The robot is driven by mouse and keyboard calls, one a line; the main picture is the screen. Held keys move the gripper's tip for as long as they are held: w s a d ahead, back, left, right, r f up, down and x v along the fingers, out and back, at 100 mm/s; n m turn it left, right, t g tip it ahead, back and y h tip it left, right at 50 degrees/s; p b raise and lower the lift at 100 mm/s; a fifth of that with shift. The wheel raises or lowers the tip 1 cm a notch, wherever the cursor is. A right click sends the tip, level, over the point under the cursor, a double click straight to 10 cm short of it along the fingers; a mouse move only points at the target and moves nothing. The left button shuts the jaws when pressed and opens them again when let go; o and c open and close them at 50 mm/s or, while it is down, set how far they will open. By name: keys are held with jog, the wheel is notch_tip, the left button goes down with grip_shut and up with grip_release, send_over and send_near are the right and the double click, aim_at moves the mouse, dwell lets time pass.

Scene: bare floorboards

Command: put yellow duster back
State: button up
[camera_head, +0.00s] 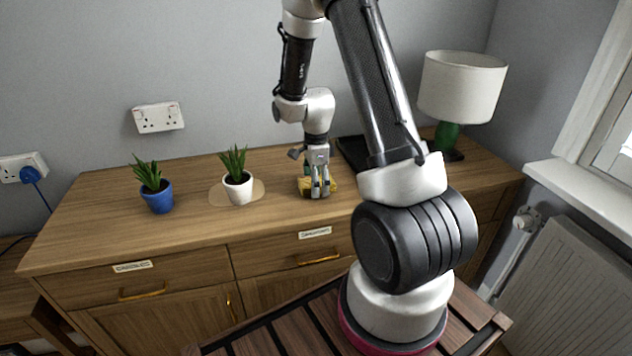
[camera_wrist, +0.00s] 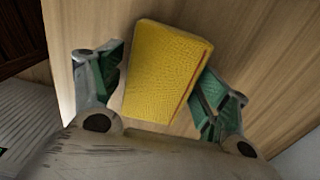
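The yellow duster (camera_head: 304,187) lies on the wooden sideboard top, partly hidden behind my gripper (camera_head: 319,193) in the head view. In the wrist view the duster (camera_wrist: 168,70) is a yellow, textured block, slightly tilted in the picture. My gripper (camera_wrist: 160,88) points down with its green-padded fingers apart, one on each side of the duster. A gap shows between the left finger and the duster. The right finger is very close to the duster's right edge; I cannot tell whether it touches.
A white-potted plant (camera_head: 238,187) stands on a beige mat (camera_head: 215,197); a blue-potted plant (camera_head: 158,196) is farther left. A lamp (camera_head: 462,88) stands at the back right, near a dark flat item (camera_head: 352,153). Labelled closed drawers (camera_head: 140,282) are below. The front left sideboard top is clear.

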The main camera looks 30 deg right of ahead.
jog(key=shift+r, duration=0.1)
jog(key=s+a+r+n+t, duration=0.1)
jog(key=s+r+n, duration=0.2)
jog(key=r, duration=0.7)
jog(key=s+a+r+n, duration=0.1)
jog(key=s+r+n, duration=0.15)
jog(key=r, duration=0.85)
jog(key=s+a+r+n+t, duration=0.1)
jog(key=s+r+n, duration=0.3)
jog(key=s+n, duration=0.4)
jog(key=s+a+r+n+t, duration=0.2)
jog(key=s+r+n, duration=0.2)
jog(key=s+n, duration=0.3)
jog(key=s, duration=0.3)
jog(key=shift+n, duration=0.35)
